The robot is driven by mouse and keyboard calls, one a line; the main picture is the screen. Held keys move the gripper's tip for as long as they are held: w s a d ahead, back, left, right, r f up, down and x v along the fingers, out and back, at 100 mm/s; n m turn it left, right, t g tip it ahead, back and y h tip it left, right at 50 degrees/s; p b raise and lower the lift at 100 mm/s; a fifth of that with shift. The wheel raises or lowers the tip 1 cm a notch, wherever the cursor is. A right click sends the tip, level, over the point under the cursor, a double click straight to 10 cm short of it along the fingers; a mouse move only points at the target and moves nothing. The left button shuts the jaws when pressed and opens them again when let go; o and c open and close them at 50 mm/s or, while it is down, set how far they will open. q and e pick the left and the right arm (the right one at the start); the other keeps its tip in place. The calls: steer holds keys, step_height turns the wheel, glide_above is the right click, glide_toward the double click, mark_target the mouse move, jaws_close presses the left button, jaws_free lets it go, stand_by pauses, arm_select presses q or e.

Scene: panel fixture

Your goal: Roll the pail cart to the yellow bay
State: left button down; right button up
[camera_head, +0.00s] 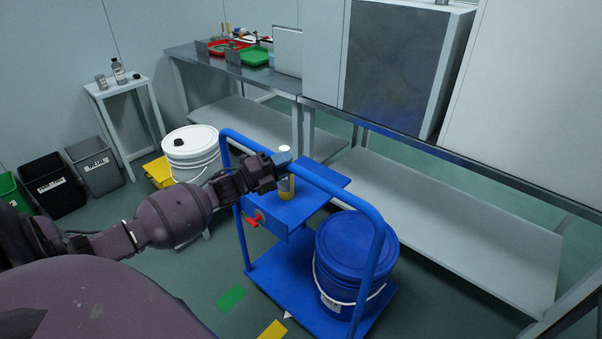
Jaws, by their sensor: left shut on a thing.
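The blue pail cart (262,271) stands in the middle of the view. A blue lidded pail (352,245) with a wire handle sits on its lower deck. My left gripper (283,162) reaches in from the left and is shut on the cart's blue push rail (331,185). A small container with yellow contents (287,188) shows behind the gripper at the cart's upper shelf, partly hidden. A yellow floor marking (273,330) lies in front of the cart at the bottom edge, cut off by the frame. My right gripper is out of view.
A green floor marking (231,298) lies left of the cart's deck. A white pail (191,153) stands behind my left arm. Bins (94,165) and a small stand (118,88) line the left wall. A long bench (440,218) runs close behind the cart on the right.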

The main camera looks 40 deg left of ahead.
arm_select(q)
steer(key=shift+a, duration=1.5)
steer(key=c, duration=1.1)
jaws_free()
steer(key=shift+o, duration=1)
steer(key=shift+s+a, duration=0.1)
